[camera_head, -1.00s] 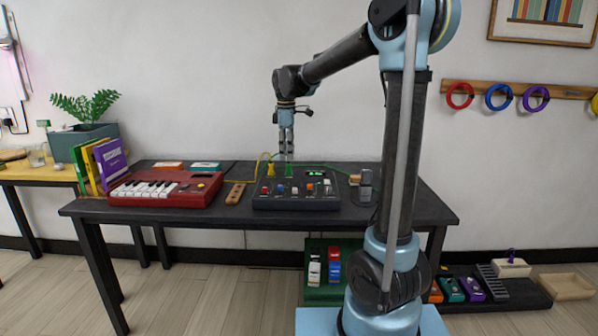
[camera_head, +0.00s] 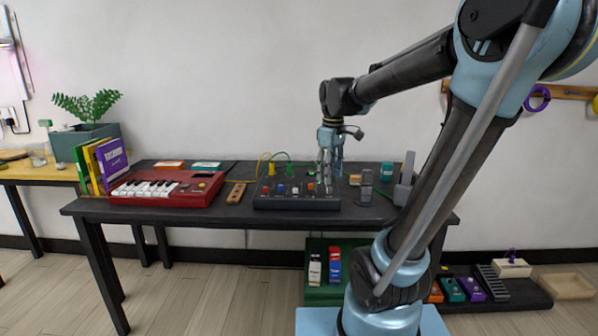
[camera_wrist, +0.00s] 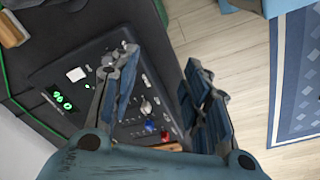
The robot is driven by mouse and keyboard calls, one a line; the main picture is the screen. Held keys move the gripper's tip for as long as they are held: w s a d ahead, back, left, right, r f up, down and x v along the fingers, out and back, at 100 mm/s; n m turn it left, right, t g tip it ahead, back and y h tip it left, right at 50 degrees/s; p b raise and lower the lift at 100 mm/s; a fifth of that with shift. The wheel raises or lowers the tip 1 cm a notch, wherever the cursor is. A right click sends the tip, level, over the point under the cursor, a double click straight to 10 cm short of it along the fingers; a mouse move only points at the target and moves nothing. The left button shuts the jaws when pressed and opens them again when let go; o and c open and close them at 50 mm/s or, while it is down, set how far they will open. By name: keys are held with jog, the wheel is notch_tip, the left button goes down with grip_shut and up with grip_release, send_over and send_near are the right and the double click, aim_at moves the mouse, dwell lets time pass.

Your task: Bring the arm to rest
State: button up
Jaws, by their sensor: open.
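My gripper (camera_head: 329,165) hangs down from my bent arm, above the right end of the black control box (camera_head: 278,202) on the dark table (camera_head: 150,210). In the wrist view my gripper (camera_wrist: 160,85) has its two fingers spread apart with nothing between them. Past the fingers lie the control box (camera_wrist: 60,75) with its knobs and green lit digits, and the pale wood floor.
A red toy keyboard (camera_head: 165,188) stands left of the box. A grey handset-like item (camera_head: 366,186) and a grey stand (camera_head: 404,182) are to the right, near my arm.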

jog(key=s+d+f+m, duration=0.4)
jog(key=s+f, duration=0.3)
jog(key=s, duration=0.2)
jog(key=s+d+f+m+t, duration=0.1)
jog(key=s+d+f+m, duration=0.4)
jog(key=s+f, duration=0.3)
jog(key=shift+s+f+m, duration=0.2)
jog(key=shift+s+m, duration=0.3)
jog(key=shift+s, duration=0.1)
jog(key=shift+d, duration=0.1)
jog(key=shift+w+f, duration=0.2)
jog(key=shift+w, duration=0.25)
jog(key=shift+c, duration=1.2)
